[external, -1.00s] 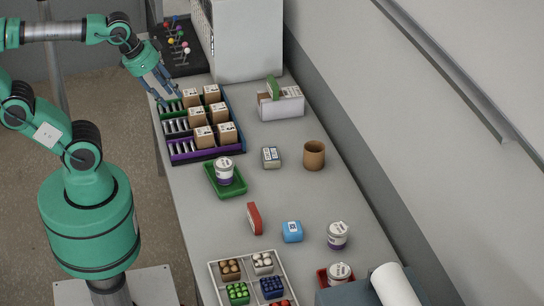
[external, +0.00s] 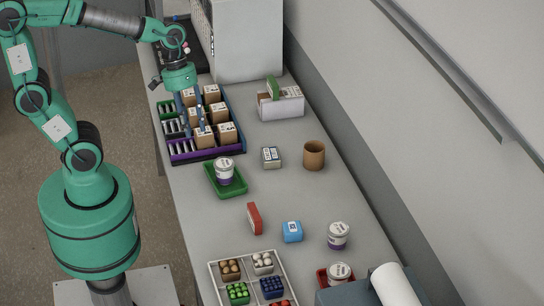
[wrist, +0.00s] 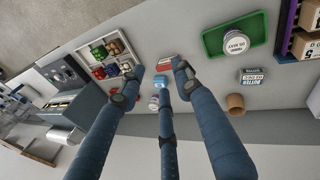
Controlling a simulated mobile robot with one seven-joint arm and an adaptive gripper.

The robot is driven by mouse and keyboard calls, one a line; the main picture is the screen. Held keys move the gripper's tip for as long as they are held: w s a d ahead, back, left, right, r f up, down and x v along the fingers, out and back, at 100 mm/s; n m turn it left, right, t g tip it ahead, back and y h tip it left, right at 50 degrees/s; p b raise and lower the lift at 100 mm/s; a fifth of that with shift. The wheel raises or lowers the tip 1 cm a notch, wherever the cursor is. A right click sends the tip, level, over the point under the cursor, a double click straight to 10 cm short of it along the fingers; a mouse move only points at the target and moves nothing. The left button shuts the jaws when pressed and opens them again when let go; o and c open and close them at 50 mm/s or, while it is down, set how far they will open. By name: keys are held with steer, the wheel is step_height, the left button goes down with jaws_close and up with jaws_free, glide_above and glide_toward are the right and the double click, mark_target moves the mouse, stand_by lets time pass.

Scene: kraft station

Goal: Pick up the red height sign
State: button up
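The red height sign (external: 254,218) is a small red block with a pale face, standing on the bench between the green tray and the blue box. It also shows in the wrist view as a red piece (wrist: 166,62) between the fingertips, well beyond them. My gripper (external: 193,125) hangs above the sorted boxes at the far end of the bench, well away from the sign. In the wrist view its fingers (wrist: 160,80) are spread apart with nothing held.
A green tray (external: 212,190) holds a white tub. A blue box (external: 292,231), a small carton (external: 271,157), a brown cup (external: 314,155) and a white tub (external: 338,235) stand nearby. A white divided tray (external: 214,268) lies at the near end. Bare bench surrounds the sign.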

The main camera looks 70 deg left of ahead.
steer(key=w+d+f+n+g+h, duration=0.3)
steer(key=w+d+f+n+h, duration=0.2)
steer(key=w+d+f+n, duration=0.45)
steer(key=n+t+h, duration=0.2)
steer(key=n+h, duration=0.3)
glide_above(255, 207)
steer(key=shift+m, duration=0.25)
step_height(255, 207, down, 13)
steer(key=shift+r+b, duration=0.15)
steer(key=shift+b, duration=0.2)
steer(key=shift+f+b, duration=0.35)
steer(key=shift+f, duration=1.4)
